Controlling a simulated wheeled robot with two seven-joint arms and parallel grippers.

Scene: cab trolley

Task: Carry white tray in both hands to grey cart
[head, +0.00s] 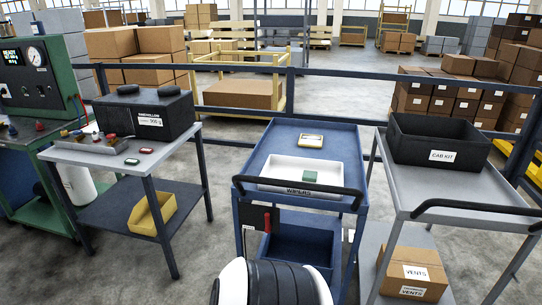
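The white tray (278,172) lies flat on the top deck of the blue cart (262,150) in the middle of the head view. A small green block (310,176) is in the tray. The blue cart's dark handle crosses in front of the tray's near side. The grey cart (425,192) stands to the right, apart from the blue cart. A black crate (440,141) labelled CAB KIT sits on the far part of its top, and the near part is bare. Neither of my grippers is in view.
A yellow-and-white item (311,141) lies behind the tray. The grey cart's black handle (480,206) runs along its near edge. A cardboard VENTS box (413,272) is on its lower shelf. A table (95,153) with a black case stands left. Blue railing (345,76) runs behind.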

